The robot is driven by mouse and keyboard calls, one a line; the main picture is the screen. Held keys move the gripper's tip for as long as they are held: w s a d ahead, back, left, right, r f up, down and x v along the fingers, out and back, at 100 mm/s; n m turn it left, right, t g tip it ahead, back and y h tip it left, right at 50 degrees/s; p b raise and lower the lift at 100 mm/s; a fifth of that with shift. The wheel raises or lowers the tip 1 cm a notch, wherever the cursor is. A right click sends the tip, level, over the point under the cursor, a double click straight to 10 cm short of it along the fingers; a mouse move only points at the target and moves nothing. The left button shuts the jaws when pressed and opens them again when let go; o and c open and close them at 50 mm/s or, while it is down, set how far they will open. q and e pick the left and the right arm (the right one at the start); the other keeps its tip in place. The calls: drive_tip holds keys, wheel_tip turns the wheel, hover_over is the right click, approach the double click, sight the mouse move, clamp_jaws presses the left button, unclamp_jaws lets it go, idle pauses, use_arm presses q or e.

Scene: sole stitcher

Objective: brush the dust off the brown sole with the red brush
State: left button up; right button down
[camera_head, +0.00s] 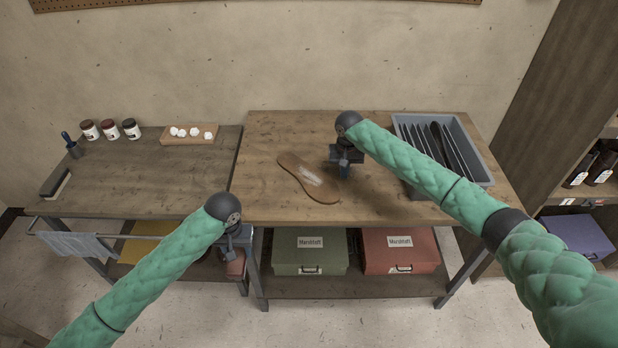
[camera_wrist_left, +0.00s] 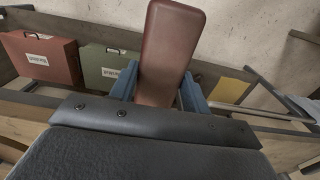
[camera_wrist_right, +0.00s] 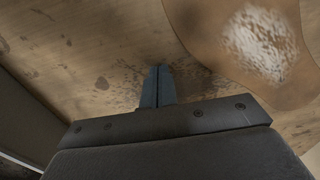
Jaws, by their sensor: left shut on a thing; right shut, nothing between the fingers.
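The brown sole (camera_head: 300,183) lies flat on the right-hand table with a whitish dust patch on it. It also shows in the right wrist view (camera_wrist_right: 205,35), dust patch in full view. My left gripper (camera_head: 236,250) is shut on the red brush (camera_wrist_left: 168,55) and holds it in front of the tables, below the tabletop level. The brush's bristles are not visible. My right gripper (camera_head: 344,172) is shut and empty over the right-hand table, just right of the sole. Its closed fingers (camera_wrist_right: 157,85) point at bare wood beside the sole.
A grey rack (camera_head: 480,172) with dark soles stands right on the right-hand table (camera_head: 280,125). The left table (camera_head: 120,190) holds jars (camera_head: 110,130), a tray (camera_head: 165,140) of white lumps and a dark brush (camera_head: 55,183). Green (camera_head: 310,258) and red (camera_head: 400,258) boxes sit below.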

use_arm(q)
drive_tip(key=shift+r, duration=0.1)
use_arm(e)
drive_tip(key=shift+r, duration=0.1)
